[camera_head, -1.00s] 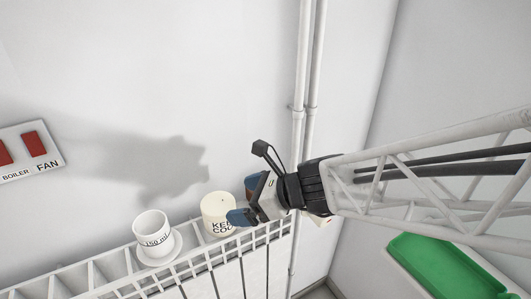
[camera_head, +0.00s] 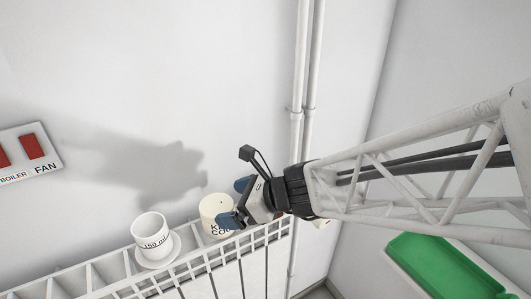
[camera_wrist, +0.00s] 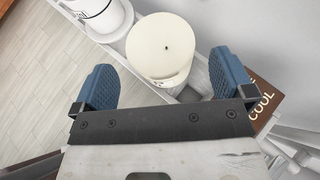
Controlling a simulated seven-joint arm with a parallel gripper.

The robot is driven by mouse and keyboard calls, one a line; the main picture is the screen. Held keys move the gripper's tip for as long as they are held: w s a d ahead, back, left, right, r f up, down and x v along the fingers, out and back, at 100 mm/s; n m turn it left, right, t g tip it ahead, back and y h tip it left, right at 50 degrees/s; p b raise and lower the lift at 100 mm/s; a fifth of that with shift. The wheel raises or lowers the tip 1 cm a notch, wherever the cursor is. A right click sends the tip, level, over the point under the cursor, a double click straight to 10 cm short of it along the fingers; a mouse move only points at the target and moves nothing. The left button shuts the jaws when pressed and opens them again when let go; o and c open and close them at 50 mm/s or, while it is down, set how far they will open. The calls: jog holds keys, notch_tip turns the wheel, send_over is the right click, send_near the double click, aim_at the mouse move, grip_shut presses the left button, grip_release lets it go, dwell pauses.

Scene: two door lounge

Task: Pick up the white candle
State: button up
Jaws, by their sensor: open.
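The white candle (camera_head: 214,210) is a cream cylinder with dark lettering, standing upright on top of the white radiator (camera_head: 224,252). In the wrist view my gripper (camera_wrist: 165,82) is open, with the candle ahead of and partly between the two fingers. The gripper hides part of the candle's right side and lettering in the head view.
A white cup (camera_head: 151,229) on a saucer (camera_head: 172,249) stands left of the candle, close by. Behind is the wall with a red switch panel (camera_head: 30,152) and vertical pipes (camera_head: 297,125). A brown lettered thing (camera_wrist: 262,98) lies beside the right finger. A green tray (camera_head: 435,265) is at lower right.

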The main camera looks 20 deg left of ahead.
aim_at(217, 204)
jog(key=shift+x, duration=2.6)
jog(key=shift+a+r, duration=0.1)
jog(key=shift+r, duration=0.05)
jog(key=shift+c, duration=0.3)
jog(key=c, duration=0.9)
jog(key=shift+r, duration=0.1)
jog(key=shift+r, duration=0.85)
jog(key=shift+s+r, duration=0.1)
jog(key=shift+r, duration=0.85)
jog(key=s+d+r, duration=0.1)
jog(key=s+d, duration=0.9)
jog(key=d, duration=0.1)
jog(key=shift+s+d, duration=0.35)
jog(key=shift+d, duration=0.05)
jog(key=shift+r, duration=0.1)
